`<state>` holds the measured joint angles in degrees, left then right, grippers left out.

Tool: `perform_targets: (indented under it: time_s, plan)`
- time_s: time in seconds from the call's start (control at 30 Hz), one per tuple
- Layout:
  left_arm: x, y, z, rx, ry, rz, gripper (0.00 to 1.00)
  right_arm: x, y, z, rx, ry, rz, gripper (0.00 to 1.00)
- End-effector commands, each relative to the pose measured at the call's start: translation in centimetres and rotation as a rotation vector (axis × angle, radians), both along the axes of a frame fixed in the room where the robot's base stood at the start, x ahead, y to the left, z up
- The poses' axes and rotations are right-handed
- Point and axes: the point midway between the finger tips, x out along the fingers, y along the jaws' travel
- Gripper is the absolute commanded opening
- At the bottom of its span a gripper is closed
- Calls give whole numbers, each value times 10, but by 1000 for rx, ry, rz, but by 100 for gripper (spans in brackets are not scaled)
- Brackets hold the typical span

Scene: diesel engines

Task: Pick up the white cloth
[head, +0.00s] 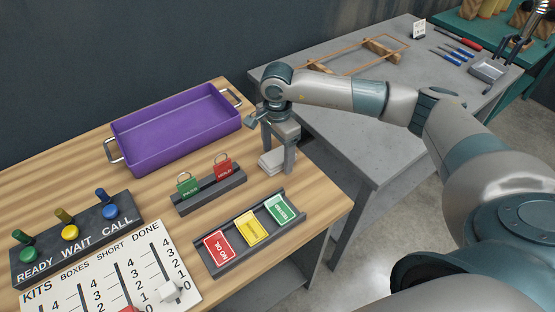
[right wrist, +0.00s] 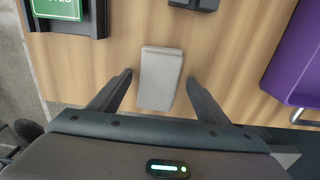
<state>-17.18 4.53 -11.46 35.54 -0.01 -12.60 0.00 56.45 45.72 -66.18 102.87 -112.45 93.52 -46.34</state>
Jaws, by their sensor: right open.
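The white cloth (head: 269,163) is a small folded pad lying on the wooden table near its right edge. In the right wrist view the cloth (right wrist: 161,76) lies flat between my fingers, with wood showing on both sides. My right gripper (head: 279,160) is open and points down over the cloth, one finger on each side of it. The fingers look apart from the cloth. In the right wrist view my right gripper (right wrist: 160,79) holds nothing. My left gripper is not in view.
A purple tray (head: 165,150) stands behind and left of the cloth. A dark holder with padlock tags (head: 208,195) is to its left, and a card rack (head: 238,260) is in front. A grey table (head: 350,140) stands to the right across a gap.

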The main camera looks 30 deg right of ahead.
Motion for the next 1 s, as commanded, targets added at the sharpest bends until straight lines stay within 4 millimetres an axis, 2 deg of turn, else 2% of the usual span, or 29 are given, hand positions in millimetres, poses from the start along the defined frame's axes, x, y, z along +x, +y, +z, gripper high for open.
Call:
perform_targets:
  time_s: [0.47,0.6,0.67,1.0]
  plan:
    - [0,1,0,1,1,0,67,0,0,0,0,-1,0,70]
    - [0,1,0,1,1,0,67,0,0,0,0,-1,0,37]
    - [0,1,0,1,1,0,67,0,0,0,0,-1,0,26]
    - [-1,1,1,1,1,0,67,0,0,2,0,-1,0,26]
